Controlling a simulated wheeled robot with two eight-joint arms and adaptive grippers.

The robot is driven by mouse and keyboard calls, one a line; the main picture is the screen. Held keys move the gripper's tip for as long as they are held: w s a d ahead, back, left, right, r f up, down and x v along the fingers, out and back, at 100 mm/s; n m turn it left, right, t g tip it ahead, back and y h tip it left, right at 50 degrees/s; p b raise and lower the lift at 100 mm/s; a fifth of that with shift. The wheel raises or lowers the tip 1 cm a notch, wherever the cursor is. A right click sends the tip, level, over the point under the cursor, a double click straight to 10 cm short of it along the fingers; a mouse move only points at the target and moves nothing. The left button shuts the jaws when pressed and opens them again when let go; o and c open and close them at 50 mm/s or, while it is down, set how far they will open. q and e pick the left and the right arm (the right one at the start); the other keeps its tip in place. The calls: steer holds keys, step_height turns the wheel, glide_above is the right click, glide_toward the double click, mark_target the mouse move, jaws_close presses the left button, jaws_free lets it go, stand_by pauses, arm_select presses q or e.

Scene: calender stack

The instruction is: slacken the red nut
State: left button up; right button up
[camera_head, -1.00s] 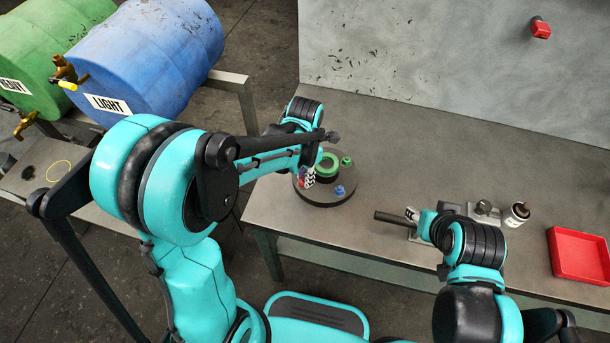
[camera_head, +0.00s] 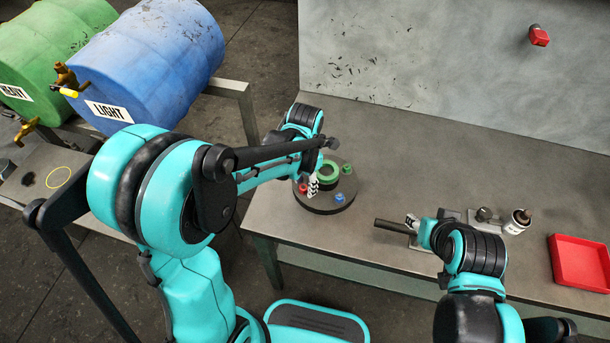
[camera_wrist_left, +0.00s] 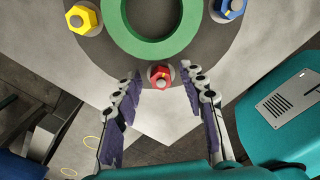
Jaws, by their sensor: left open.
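The red nut (camera_wrist_left: 160,76) sits on the near edge of a dark round disc with a green ring (camera_wrist_left: 111,37). In the left wrist view my left gripper (camera_wrist_left: 160,80) is open, with one purple-padded finger on each side of the red nut, not closed on it. In the head view the red nut (camera_head: 302,187) shows just left of my left gripper (camera_head: 313,186), at the disc's left side. My right gripper (camera_head: 412,221) is low at the bench by a dark bar; its fingers are mostly hidden.
The disc also carries a yellow nut (camera_wrist_left: 82,19) and a blue nut (camera_wrist_left: 230,8); a green nut (camera_head: 347,168) shows in the head view. A red tray (camera_head: 580,260) and a small bottle (camera_head: 517,222) stand at the right. The bench behind the disc is clear.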

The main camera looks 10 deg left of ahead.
mark_target(305, 186)
arm_select(q)
step_height(305, 186, up, 12)
steer(key=shift+f, duration=0.2)
stand_by(0.5)
